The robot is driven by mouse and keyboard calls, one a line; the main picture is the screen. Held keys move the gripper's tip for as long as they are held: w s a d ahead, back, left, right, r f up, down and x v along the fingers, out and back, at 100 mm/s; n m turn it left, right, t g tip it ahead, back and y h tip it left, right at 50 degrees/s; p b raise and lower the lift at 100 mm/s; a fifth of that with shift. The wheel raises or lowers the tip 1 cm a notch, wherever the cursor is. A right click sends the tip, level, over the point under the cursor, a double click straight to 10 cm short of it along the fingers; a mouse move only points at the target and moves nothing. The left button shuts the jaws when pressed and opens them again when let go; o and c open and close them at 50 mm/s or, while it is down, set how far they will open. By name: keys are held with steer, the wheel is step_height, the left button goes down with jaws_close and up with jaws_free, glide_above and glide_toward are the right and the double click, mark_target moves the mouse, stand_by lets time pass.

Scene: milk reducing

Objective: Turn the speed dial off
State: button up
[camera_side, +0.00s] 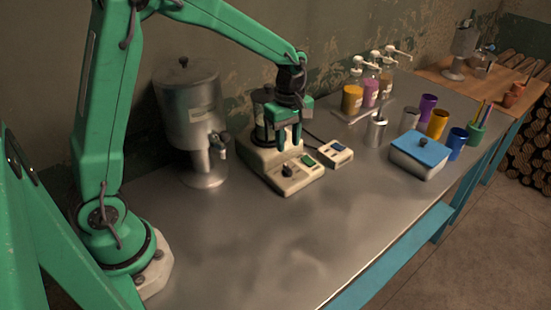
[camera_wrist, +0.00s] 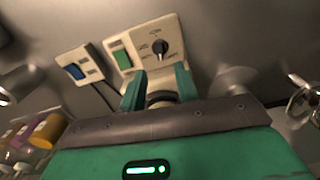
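The speed dial (camera_side: 287,170) is a small black knob on the front panel of a cream-coloured hot plate base (camera_side: 258,163). In the wrist view the dial (camera_wrist: 160,49) sits on the cream panel with printed marks around it; its exact setting is too small to read. My gripper (camera_side: 289,144) hangs over the base, behind and above the dial, not touching it. In the wrist view my gripper (camera_wrist: 158,82) has its two green fingers apart, with the dial beyond their tips. A dark round vessel part (camera_wrist: 161,98) shows between the fingers.
A green switch (camera_side: 308,160) is beside the dial. A metal urn (camera_side: 190,120) stands to the left. Cups and a blue-lidded box (camera_side: 420,150) are farther right. The front counter is clear.

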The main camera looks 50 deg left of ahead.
mark_target(287, 167)
steer(key=shift+m, duration=0.9)
steer(key=shift+f, duration=0.1)
steer(key=shift+f, duration=3.85)
jaws_close()
